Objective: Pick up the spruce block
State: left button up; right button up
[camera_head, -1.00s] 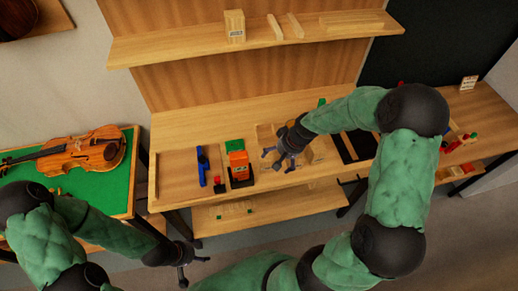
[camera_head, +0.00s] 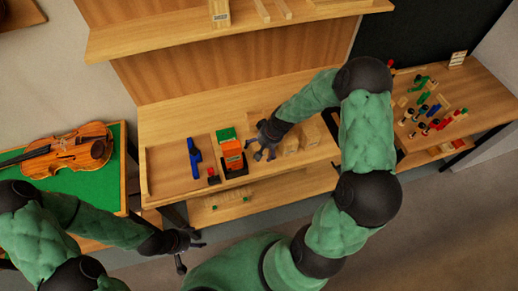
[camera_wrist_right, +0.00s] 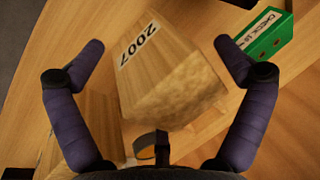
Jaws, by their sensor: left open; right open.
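A pale wooden block labelled 2007 (camera_wrist_right: 165,75) lies between the spread fingers of my right gripper (camera_wrist_right: 160,62) in the right wrist view. The fingers show no clear contact with it. Another wooden block (camera_wrist_right: 98,125) is beside it at lower left. In the head view, my right gripper (camera_head: 262,150) is open over the bench, left of two pale blocks (camera_head: 290,143) (camera_head: 311,133). I cannot tell by label which block is spruce. My left gripper (camera_head: 184,248) is open and empty, low in front of the bench.
An orange tool (camera_head: 232,155) with a green box (camera_head: 226,135) behind it and a blue clamp (camera_head: 195,158) stand left of my right gripper. A violin (camera_head: 75,150) lies on a green mat at left. A shelf (camera_head: 150,42) hangs above. The right table (camera_head: 480,95) holds small coloured items.

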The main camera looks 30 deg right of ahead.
jog(key=shift+x, duration=0.95)
jog(key=c, duration=1.3)
jog(key=shift+o, duration=0.2)
